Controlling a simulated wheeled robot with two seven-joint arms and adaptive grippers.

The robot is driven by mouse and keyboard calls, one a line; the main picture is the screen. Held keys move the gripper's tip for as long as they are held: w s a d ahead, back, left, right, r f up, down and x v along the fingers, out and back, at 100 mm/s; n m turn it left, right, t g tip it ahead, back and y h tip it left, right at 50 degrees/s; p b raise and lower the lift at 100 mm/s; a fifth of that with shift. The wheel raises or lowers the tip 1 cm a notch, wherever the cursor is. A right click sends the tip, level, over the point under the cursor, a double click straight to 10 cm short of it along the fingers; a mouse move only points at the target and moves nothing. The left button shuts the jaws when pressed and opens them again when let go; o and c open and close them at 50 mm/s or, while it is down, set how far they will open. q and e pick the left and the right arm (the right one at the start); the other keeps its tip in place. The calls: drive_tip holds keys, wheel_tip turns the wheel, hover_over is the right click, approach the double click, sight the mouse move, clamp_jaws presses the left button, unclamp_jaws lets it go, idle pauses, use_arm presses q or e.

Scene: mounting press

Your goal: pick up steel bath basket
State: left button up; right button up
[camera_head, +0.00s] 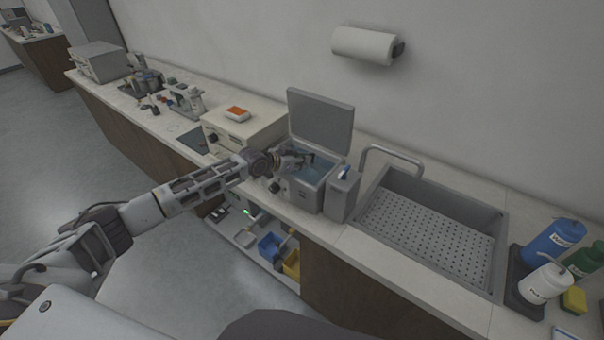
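An open-lidded metal bath (305,188) with bluish liquid inside stands on the counter, its grey lid (320,120) raised at the back. I cannot make out the steel basket clearly; any basket in the bath is small and partly hidden by my gripper. My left gripper (300,158) is over the left rear part of the bath opening, its dark fingers close to the liquid. Whether the fingers are open, shut or touching anything is too small to tell. My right gripper is not in view.
A grey holder (342,194) stands against the bath's right side. Further right is a sink (430,230) with a perforated floor and a curved faucet (390,152). Bottles (552,242) stand at far right. A beige instrument (243,130) is left of the bath. Bins (270,246) sit below.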

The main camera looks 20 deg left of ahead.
use_arm(q)
drive_tip(key=shift+r, duration=0.15)
clamp_jaws()
drive_tip(key=shift+r+b, duration=0.5)
drive_tip(key=shift+r, duration=4.35)
